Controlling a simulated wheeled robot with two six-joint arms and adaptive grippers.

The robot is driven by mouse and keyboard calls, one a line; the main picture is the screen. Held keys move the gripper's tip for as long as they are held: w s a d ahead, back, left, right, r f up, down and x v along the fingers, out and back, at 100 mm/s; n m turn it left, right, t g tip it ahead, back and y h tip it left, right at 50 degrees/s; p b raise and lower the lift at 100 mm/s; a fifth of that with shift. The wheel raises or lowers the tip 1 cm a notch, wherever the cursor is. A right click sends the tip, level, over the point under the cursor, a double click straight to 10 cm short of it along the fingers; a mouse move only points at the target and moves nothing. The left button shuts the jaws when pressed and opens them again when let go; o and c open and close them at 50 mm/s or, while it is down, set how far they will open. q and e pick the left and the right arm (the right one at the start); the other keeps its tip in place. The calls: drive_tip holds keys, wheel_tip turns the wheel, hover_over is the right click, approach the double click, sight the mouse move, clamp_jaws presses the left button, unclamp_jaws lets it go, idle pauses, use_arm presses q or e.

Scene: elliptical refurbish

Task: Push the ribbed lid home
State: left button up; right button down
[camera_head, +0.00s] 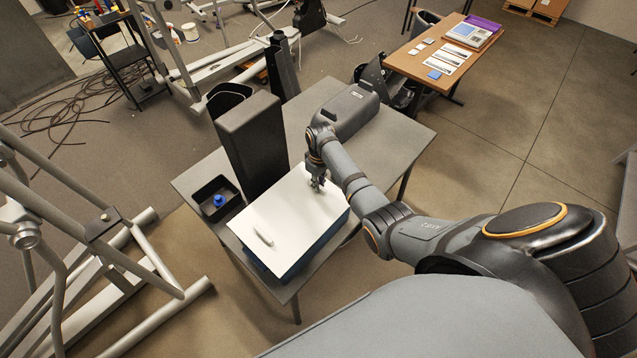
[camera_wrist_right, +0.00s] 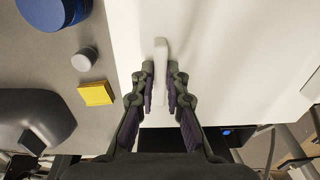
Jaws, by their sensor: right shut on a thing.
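A flat white lid (camera_head: 290,218) lies over a dark blue box (camera_head: 338,231) on the grey table. I see no ribs on its top. A pale bar handle (camera_head: 263,238) stands near its front left end. My right gripper (camera_head: 318,184) is over the lid's far right part. In the right wrist view, the gripper (camera_wrist_right: 160,85) is shut on another white bar handle (camera_wrist_right: 160,50) on the lid (camera_wrist_right: 230,50), a finger on each side. How well the lid is seated on the box cannot be told. My left gripper is not in view.
A tall black bin (camera_head: 252,145) and a black tray (camera_head: 208,190) with a blue item stand beside the lid. A grey housing (camera_head: 350,108) sits behind my gripper. The wrist view shows a yellow pad (camera_wrist_right: 96,93) and a blue round thing (camera_wrist_right: 52,12). The table's right part is clear.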

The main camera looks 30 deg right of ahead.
drive_tip(key=shift+f+b, duration=0.35)
drive_tip(key=shift+f, duration=0.2)
idle(0.4)
drive_tip(key=c, duration=1.3)
unclamp_jaws()
wheel_tip(320, 180, up, 12)
drive_tip(key=shift+d, duration=0.15)
